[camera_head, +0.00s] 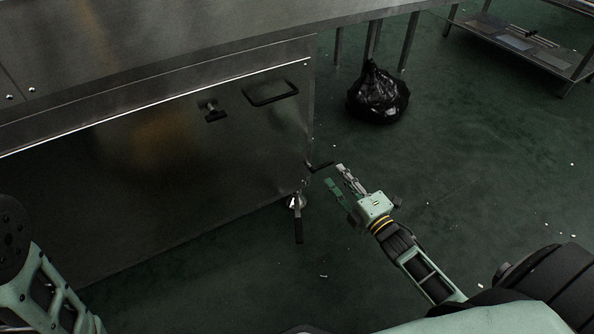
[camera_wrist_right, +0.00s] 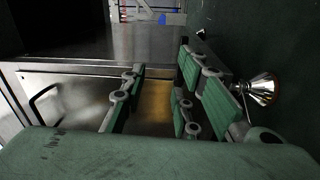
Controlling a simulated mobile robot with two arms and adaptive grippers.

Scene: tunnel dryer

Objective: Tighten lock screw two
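Two dark handles show at the lower right corner of the steel dryer (camera_head: 150,150): one black bar (camera_head: 320,166) sticks out from the edge, another (camera_head: 299,228) hangs by a shiny metal foot (camera_head: 297,203). A black T-shaped knob (camera_head: 211,112) sits on the panel. I cannot tell which is lock screw two. My right gripper (camera_head: 336,177) is open and empty, close to the right of the upper bar; contact is unclear. In the right wrist view, its fingers (camera_wrist_right: 160,92) stand apart before the panel, with the shiny foot (camera_wrist_right: 262,90) beside them. My left gripper is out of view.
A black loop handle (camera_head: 272,93) is on the panel. A black rubbish bag (camera_head: 378,94) lies on the green floor near steel table legs. A low shelf (camera_head: 525,45) stands at the upper right. The floor right of my gripper is mostly clear.

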